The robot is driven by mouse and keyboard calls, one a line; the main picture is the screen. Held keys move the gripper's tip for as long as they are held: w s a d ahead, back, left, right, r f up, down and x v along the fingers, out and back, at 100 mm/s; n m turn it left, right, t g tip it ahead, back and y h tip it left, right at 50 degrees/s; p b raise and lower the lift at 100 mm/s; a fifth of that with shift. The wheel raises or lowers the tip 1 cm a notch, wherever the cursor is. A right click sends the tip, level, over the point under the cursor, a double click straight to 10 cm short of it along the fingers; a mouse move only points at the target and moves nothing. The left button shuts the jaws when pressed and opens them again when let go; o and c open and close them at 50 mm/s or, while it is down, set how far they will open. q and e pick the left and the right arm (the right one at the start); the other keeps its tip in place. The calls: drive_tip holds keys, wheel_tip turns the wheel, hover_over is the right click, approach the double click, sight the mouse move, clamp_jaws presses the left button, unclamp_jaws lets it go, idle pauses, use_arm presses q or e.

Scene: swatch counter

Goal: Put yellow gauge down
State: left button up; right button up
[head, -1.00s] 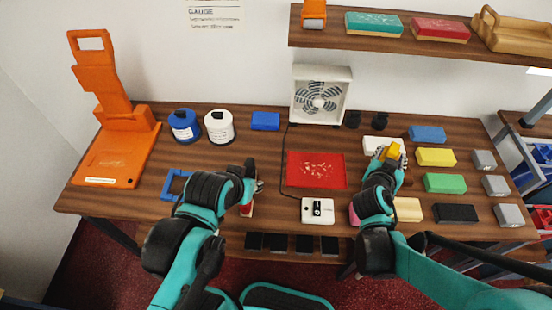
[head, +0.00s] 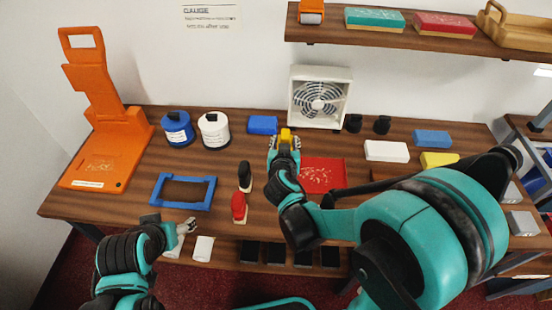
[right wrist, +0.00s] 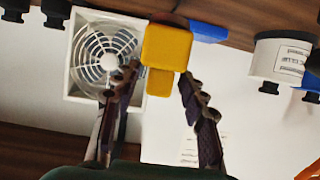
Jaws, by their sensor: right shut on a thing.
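The yellow gauge (head: 286,134) is held at the tips of my right gripper (head: 283,147), over the counter in front of the white fan. In the right wrist view the gauge (right wrist: 167,48) is a rounded yellow block with a smaller yellow part, at the ends of the two dark fingers (right wrist: 160,95). Whether its underside touches the counter cannot be told. My left gripper (head: 187,227) is at the counter's front edge, in front of the blue frame (head: 183,207); its finger opening is too small to judge.
The fan (head: 320,97), a blue block (head: 262,125), and white (head: 214,130) and blue (head: 177,130) jars stand behind. A red tray (head: 325,177) lies right of the gripper, partly hidden by my arm. Two upright handled items (head: 239,207) stand left of it. Bare wood surrounds the blue frame.

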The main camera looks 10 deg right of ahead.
drive_tip(key=shift+w+a+f+b, duration=0.2)
drive_tip(key=shift+a+f+b, duration=0.3)
drive_tip(key=shift+f, duration=0.45)
drive_tip(key=shift+w+a+f+b, duration=0.2)
drive_tip(key=shift+a+f+b, duration=0.25)
drive_tip(key=shift+f, duration=0.5)
drive_tip(key=shift+w+a+f+b, duration=0.2)
drive_tip(key=shift+a+f+b, duration=0.3)
drive_tip(key=shift+f, duration=0.45)
drive_tip(key=shift+d, duration=0.1)
drive_tip(key=shift+f, duration=0.15)
drive_tip(key=o, duration=1.4)
drive_tip(key=shift+c, duration=0.2)
